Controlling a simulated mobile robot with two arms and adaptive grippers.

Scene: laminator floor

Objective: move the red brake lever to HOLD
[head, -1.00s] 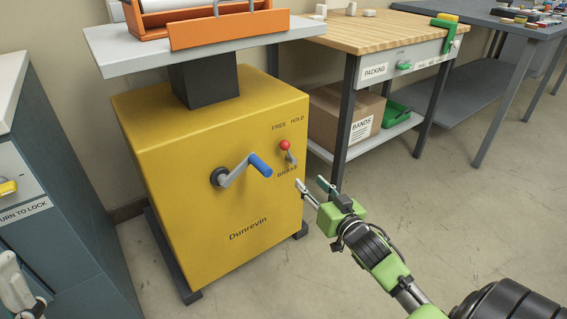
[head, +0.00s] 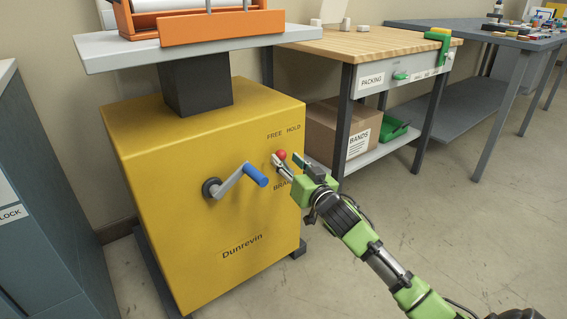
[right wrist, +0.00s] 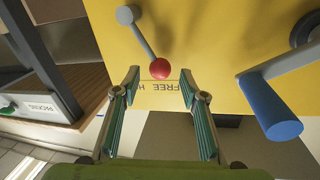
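The red brake lever's ball knob (head: 281,154) is on the front of the yellow machine (head: 150,190), under the words FREE and HOLD. The lever leans toward the FREE side. My right gripper (head: 287,167) is at the lever, and its fingers partly hide the lever arm and the word BRAKE. In the right wrist view the gripper (right wrist: 160,82) is open, with the red knob (right wrist: 160,68) just ahead of the gap between the fingertips. The grey lever arm (right wrist: 143,40) runs to its pivot. Contact is not evident. My left gripper is out of view.
A crank with a blue handle (head: 255,174) sticks out left of the lever; it also shows close to the fingers in the right wrist view (right wrist: 268,108). The packing table (head: 390,42) stands to the right, with a box (head: 330,135) below. Floor at right is clear.

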